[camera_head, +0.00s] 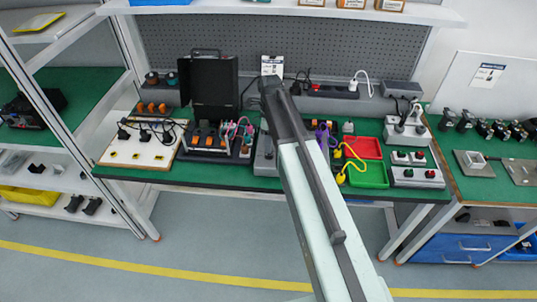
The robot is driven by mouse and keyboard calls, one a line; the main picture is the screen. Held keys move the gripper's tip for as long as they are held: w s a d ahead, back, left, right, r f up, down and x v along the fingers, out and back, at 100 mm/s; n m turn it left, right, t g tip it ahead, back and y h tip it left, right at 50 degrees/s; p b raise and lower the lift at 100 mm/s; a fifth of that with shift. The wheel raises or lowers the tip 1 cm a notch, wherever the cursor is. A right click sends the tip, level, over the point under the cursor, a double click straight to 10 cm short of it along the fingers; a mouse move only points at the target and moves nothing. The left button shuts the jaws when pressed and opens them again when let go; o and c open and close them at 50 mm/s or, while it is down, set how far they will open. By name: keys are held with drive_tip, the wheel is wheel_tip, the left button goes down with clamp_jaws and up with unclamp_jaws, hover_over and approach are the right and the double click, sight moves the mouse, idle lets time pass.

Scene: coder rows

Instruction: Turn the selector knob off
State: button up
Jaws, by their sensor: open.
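No selector knob can be picked out for certain at this size. A light grey control box (417,176) with small red, green and dark round controls sits at the right end of the green-topped bench. Behind it is a grey unit (406,132) with an upright lever-like part. My arm reaches up from the bottom right across the bench, its dark far end in front of the pegboard. I cannot make out my gripper's fingers; they seem hidden behind the arm. The arm also hides part of a grey box (264,158) at mid-bench.
Left on the bench are a white panel (150,165) with cables and a black open-lidded case (208,82). Red (364,147) and green (370,176) trays lie right of my arm. A shelf (290,9) overhangs the back. The floor in front is clear.

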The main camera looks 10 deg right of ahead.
sight(269, 155)
wheel_tip(269, 155, down, 5)
drive_tip(key=b, duration=0.3)
drive_tip(key=shift+s+b, duration=0.1)
drive_tip(key=shift+b, duration=0.2)
drive_tip(key=shift+r, duration=0.15)
clamp_jaws()
drive_tip(key=shift+a, duration=0.1)
